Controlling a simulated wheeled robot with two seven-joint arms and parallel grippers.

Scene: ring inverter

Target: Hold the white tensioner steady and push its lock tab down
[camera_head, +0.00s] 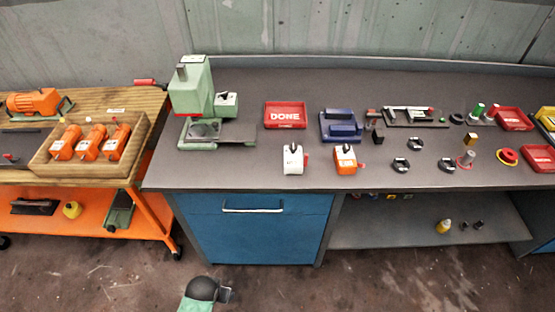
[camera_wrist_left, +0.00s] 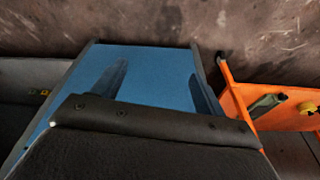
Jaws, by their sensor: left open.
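The white tensioner (camera_head: 293,161) stands upright on the dark workbench, near its front edge. It has a dark knob on top and a small red tab (camera_head: 306,158) at its right side. I cannot tell the tab's exact position at this size. My left gripper (camera_wrist_left: 157,88) is open and empty in the left wrist view, its two fingers apart in front of the blue cabinet. In the head view a green and black part of my arm shows at the bottom, well short of the bench and the tensioner. My right gripper is in neither view.
An orange tensioner (camera_head: 345,159) stands just right of the white one. A red DONE tray (camera_head: 285,125) and a blue fixture (camera_head: 341,127) lie behind. A green press (camera_head: 192,95) stands at the left. Black rings (camera_head: 401,165) lie to the right. Bench in front is clear.

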